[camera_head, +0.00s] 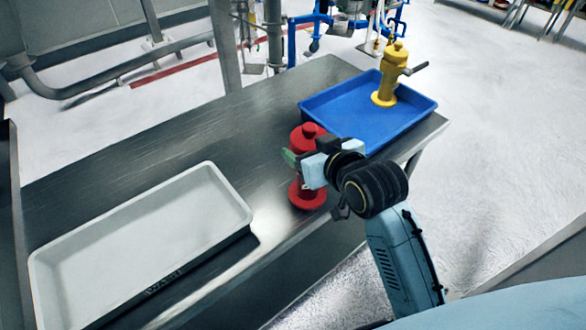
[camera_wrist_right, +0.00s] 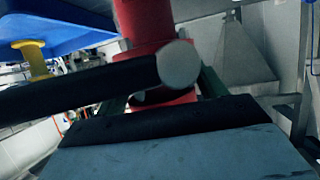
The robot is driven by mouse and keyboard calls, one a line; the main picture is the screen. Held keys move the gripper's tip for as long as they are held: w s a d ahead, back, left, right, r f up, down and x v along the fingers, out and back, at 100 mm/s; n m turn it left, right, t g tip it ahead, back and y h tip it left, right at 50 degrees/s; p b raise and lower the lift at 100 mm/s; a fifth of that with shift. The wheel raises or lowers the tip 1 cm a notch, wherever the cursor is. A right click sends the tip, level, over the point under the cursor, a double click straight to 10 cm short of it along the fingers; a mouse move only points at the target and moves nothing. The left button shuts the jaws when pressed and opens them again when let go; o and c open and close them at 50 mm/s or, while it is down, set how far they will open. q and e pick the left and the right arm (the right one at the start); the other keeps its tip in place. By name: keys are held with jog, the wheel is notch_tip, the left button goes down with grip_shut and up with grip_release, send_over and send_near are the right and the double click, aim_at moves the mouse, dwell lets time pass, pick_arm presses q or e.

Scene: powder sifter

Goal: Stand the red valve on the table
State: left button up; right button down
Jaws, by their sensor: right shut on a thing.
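The red valve (camera_head: 306,195) is upright in the head view, over the steel table (camera_head: 160,152) near its front edge, between the two trays. Whether its round base touches the tabletop is hard to tell. My right gripper (camera_head: 297,162) is shut on the valve's body from the right, and my wrist hides part of it. In the right wrist view the red valve (camera_wrist_right: 145,25) stands between the fingers, with a dark bar (camera_wrist_right: 85,85) across in front. My left gripper is not in view.
A blue tray (camera_head: 335,118) holding a yellow valve (camera_head: 387,88) is at the table's far right end. An empty white tray (camera_head: 140,245) lies at the left front. Bare tabletop shows behind and between the trays. Pipes and blue-framed equipment stand beyond the table.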

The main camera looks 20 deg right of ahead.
jog(key=w+a+r+n+g+y+p, duration=0.2)
jog(key=w+r+n+y+p, duration=0.4)
jog(key=w+r+p, duration=0.15)
notch_tip(320, 180, down, 9)
jog(key=w, duration=0.1)
jog(key=shift+f, duration=0.2)
jog(key=shift+a+f+b, duration=0.1)
jog(key=shift+b, duration=0.3)
jog(key=shift+c, duration=0.9)
grip_release()
jog(key=shift+s+f+g, duration=0.1)
jog(key=shift+f+g, duration=0.05)
jog(key=shift+g, duration=0.15)
